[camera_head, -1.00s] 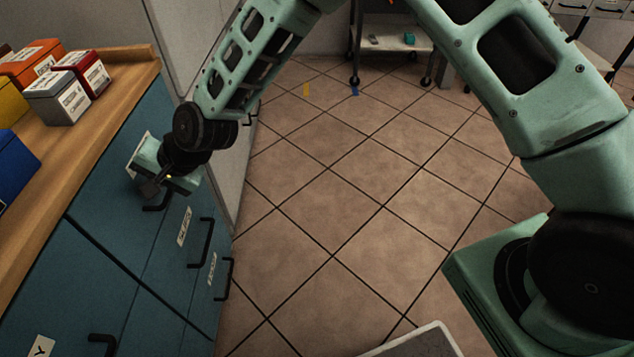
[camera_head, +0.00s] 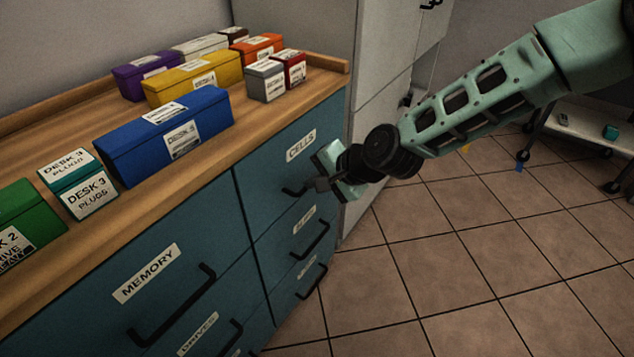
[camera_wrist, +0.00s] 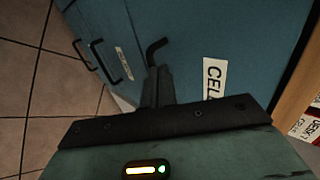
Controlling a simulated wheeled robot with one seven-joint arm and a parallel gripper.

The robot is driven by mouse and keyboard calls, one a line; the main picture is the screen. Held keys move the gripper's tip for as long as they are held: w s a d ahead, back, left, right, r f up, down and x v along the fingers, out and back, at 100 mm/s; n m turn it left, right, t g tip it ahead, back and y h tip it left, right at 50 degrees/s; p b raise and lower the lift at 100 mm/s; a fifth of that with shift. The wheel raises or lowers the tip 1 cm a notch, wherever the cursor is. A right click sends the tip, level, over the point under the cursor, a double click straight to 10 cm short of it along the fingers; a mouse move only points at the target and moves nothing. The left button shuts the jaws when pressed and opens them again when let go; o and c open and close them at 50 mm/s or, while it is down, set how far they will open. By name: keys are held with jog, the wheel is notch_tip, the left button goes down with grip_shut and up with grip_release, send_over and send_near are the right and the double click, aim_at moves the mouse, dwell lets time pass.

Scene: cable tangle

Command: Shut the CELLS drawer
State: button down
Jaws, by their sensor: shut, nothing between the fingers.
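The CELLS drawer (camera_head: 270,166) is the top right drawer of a teal cabinet, with a white CELLS label and a black handle. Its front looks flush with the drawers around it in the head view. My gripper (camera_head: 318,184) is shut and empty, right at the drawer front beside the handle (camera_head: 293,191). In the wrist view the shut fingers (camera_wrist: 158,88) lie close to the handle (camera_wrist: 156,50), and the CELLS label (camera_wrist: 213,78) shows to their right. I cannot tell whether the fingers touch the handle or the front.
Two lower drawers with black handles (camera_head: 311,240) sit below. The MEMORY drawer (camera_head: 146,272) is to the left. Several labelled boxes, such as a blue one (camera_head: 150,145), stand on the wooden top (camera_head: 235,150). A grey cabinet (camera_head: 375,100) stands behind.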

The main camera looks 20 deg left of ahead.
jog(key=v, duration=0.9)
jog(key=s+d+r+n+g+h, duration=0.1)
jog(key=s+d+r+n+h, duration=0.2)
jog(key=s+d, duration=0.45)
jog(key=s+d+r+n+g+h, duration=0.1)
jog(key=s+d+r+n+h, duration=0.1)
jog(key=s+d+n, duration=0.45)
jog(key=s+d+r+n+g+h, duration=0.1)
jog(key=s+d+r+n+h, duration=0.15)
jog(key=s+d, duration=0.55)
notch_tip(320, 180, up, 16)
jog(key=s+p, duration=0.2)
jog(key=p, duration=1.5)
jog(key=shift+r+h, duration=0.15)
jog(key=shift+h, duration=0.2)
jog(key=shift+a, duration=0.15)
